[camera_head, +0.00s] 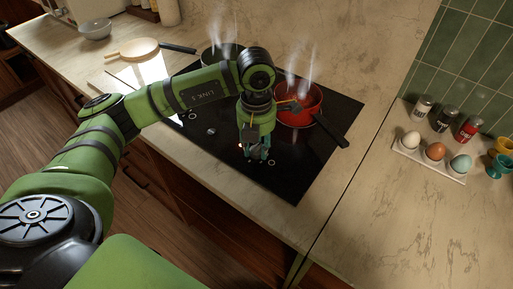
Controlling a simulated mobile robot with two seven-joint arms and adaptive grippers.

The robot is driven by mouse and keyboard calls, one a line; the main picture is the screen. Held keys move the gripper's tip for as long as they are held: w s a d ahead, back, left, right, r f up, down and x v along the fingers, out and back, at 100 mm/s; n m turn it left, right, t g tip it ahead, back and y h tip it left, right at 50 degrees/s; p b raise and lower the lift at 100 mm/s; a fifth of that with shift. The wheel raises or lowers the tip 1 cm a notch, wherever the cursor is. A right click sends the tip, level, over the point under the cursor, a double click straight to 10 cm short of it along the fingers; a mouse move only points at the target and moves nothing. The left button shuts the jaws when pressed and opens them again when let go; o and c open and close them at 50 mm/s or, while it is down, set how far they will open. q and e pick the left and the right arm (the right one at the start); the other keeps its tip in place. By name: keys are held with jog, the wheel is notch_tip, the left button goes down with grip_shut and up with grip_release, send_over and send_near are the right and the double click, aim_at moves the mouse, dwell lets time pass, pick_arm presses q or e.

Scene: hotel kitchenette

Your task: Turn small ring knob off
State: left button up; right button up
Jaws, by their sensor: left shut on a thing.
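A black cooktop (305,165) is set into the pale stone counter. My left gripper (256,155) points down at its front edge, with the fingers shut on what seems to be a cooktop knob. That knob is mostly hidden by the fingers, and which ring it serves cannot be read. A small red light shows beside the fingers. A small round control (211,131) shows further left along the same edge. A red pan (311,115) with a dark handle sits behind the gripper, steaming. A dark pot (208,57), also steaming, is partly hidden by my left arm.
An egg tray (452,176) with three eggs, several cans and egg cups stand at the right. The right front counter is clear.

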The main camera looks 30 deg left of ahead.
aim_at(256, 146)
pick_arm(q)
jog(key=shift+n, duration=0.7)
jog(key=o, duration=1.2)
jog(key=shift+c, duration=0.2)
notch_tip(256, 146, up, 12)
